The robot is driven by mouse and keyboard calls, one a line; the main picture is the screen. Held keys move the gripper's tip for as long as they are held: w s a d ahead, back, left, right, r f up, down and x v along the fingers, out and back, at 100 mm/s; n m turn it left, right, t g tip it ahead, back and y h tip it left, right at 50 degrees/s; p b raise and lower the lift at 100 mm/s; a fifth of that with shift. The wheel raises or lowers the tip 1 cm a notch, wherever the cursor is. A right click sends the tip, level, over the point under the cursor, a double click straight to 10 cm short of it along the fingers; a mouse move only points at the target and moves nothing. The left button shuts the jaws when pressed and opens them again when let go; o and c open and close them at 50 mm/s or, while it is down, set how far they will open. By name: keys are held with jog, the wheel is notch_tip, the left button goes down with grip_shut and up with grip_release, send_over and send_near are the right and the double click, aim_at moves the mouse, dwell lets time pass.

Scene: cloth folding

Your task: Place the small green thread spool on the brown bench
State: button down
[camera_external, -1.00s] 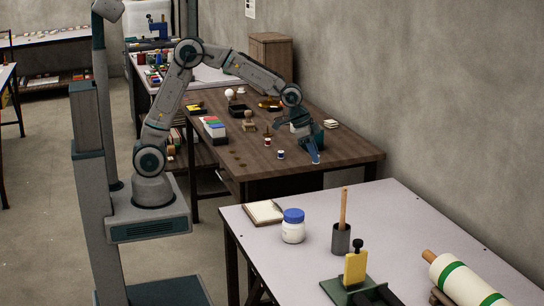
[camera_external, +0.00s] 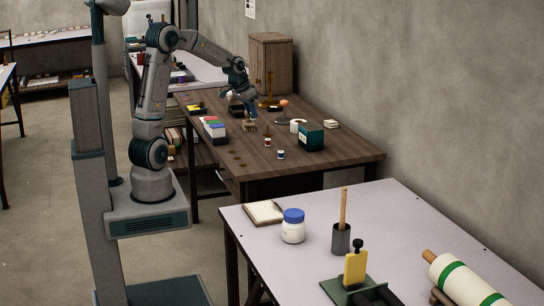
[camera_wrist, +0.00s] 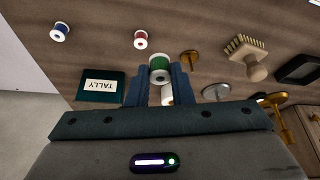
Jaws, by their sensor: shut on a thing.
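The small green thread spool (camera_wrist: 159,66) has white ends and sits between the blue fingertips of my gripper (camera_wrist: 159,75) in the wrist view. My gripper is shut on it. In the external view my gripper (camera_external: 250,112) hangs over the brown bench (camera_external: 342,153), near the small wooden brush; the spool cannot be made out there. The bench's wooden top fills much of the wrist view (camera_wrist: 100,18). The spool appears to be above the bench top, with bench objects below and beyond it.
On the bench stand a blue spool (camera_wrist: 60,32), a red spool (camera_wrist: 140,39), a dark green TALLY box (camera_wrist: 98,86), a brush (camera_wrist: 247,50) and a dark tray (camera_wrist: 297,70). The bench's front right part is bare. A pale table (camera_external: 400,210) stands nearer the camera.

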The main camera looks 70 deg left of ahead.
jog(key=s+a, duration=0.2)
jog(key=a, duration=0.1)
send_over(242, 137)
jog(key=s, duration=0.1)
jog(key=shift+n, duration=0.3)
notch_tip(242, 137, down, 7)
jog(key=shift+s+r+p, duration=0.1)
jog(key=shift+p, duration=0.2)
jog(key=shift+f, duration=2)
jog(key=shift+f, duration=0.1)
jog(key=shift+f, duration=0.2)
jog(key=c, duration=1.3)
grip_release()
jog(key=shift+r, duration=0.15)
jog(key=shift+r, duration=0.1)
